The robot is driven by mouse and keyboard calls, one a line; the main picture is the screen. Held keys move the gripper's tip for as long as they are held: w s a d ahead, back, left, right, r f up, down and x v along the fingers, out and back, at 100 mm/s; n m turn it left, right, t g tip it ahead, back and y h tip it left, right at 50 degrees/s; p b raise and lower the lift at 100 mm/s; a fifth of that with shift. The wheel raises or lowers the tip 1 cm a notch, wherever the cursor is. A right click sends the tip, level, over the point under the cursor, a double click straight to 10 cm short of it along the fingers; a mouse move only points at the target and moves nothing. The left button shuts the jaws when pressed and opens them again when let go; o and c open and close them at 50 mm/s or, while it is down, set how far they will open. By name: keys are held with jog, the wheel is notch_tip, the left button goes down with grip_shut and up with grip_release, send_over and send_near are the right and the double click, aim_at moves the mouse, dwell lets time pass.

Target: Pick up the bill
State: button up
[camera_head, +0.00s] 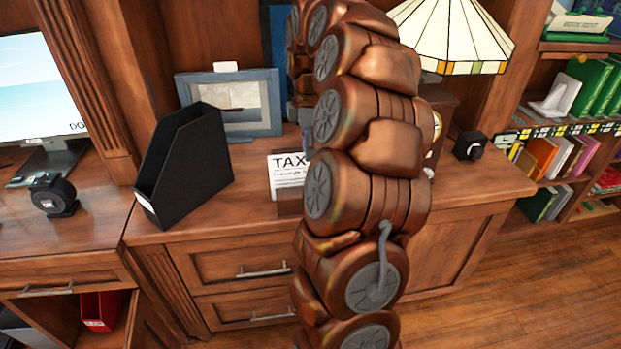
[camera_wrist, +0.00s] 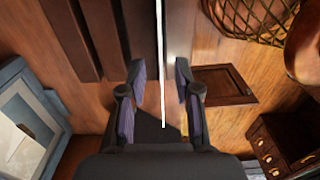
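The bill (camera_head: 287,172) is a white paper headed "TAX". It stands upright on the wooden cabinet top, and my arm hides its right part in the head view. In the wrist view a thin white strip, which looks like the bill seen edge-on (camera_wrist: 159,60), runs down between my fingers. My gripper (camera_wrist: 161,95) is open, with one finger on each side of the strip and a visible gap to each. The gripper itself is hidden behind my arm in the head view.
A black file holder (camera_head: 186,165) stands left of the bill. A framed picture (camera_head: 236,127) is behind it. A stained-glass lamp (camera_head: 452,38) and a small black object (camera_head: 469,146) are to the right. The cabinet top's (camera_head: 255,222) front strip is clear.

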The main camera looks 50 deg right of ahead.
aim_at(286, 170)
jog(key=shift+a+f+p, duration=0.2)
jog(key=shift+f+p, duration=0.2)
jog(key=shift+f, duration=3.4)
grip_shut()
